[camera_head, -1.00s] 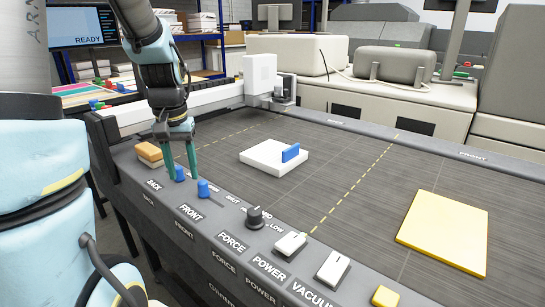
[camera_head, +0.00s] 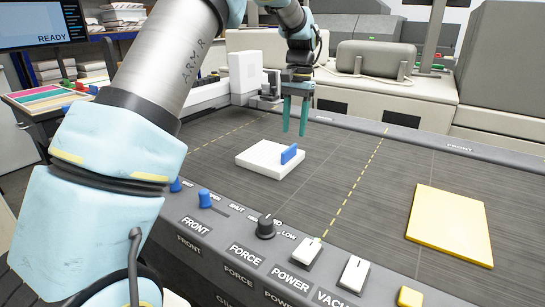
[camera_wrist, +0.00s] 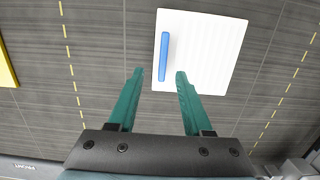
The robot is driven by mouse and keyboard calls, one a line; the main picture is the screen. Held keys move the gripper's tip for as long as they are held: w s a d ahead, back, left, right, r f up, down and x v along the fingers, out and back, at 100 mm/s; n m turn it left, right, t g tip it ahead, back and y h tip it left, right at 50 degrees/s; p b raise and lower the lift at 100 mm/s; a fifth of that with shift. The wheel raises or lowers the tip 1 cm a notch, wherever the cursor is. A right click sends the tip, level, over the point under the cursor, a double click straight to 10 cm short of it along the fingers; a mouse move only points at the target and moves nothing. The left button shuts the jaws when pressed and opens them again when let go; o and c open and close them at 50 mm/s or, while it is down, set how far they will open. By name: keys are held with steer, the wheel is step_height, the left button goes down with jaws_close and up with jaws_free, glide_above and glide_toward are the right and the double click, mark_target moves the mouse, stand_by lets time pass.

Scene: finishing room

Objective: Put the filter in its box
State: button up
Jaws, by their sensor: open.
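A flat white slab (camera_head: 262,160) with an upright blue tab (camera_head: 289,154) lies on the dark table; it looks like the filter. In the wrist view the white slab (camera_wrist: 215,50) and its blue tab (camera_wrist: 164,57) lie just beyond the fingertips. My gripper (camera_head: 294,132) is open, with teal fingers pointing down, and is empty above the table near the slab's back right side. In the wrist view the blue tab lies roughly in line with the gap between the fingers (camera_wrist: 159,74). I cannot make out a box.
A yellow square sheet (camera_head: 450,224) lies on the table at the right. The front panel carries blue knobs (camera_head: 205,199), a black dial (camera_head: 265,226) and white switches (camera_head: 306,252). A white machine unit (camera_head: 245,76) stands at the back. The table around the slab is clear.

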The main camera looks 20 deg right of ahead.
mark_target(289, 147)
steer(key=shift+s+a+f+p, duration=0.1)
steer(key=shift+a+f+p, duration=0.25)
steer(key=shift+f, duration=0.85)
steer(key=shift+s+a+f+p, duration=0.15)
steer(key=shift+f+p, duration=0.35)
steer(key=shift+f, duration=0.65)
steer(key=shift+a+f+p, duration=0.25)
steer(key=shift+f+p, duration=0.15)
steer(key=shift+f, duration=0.8)
jaws_close()
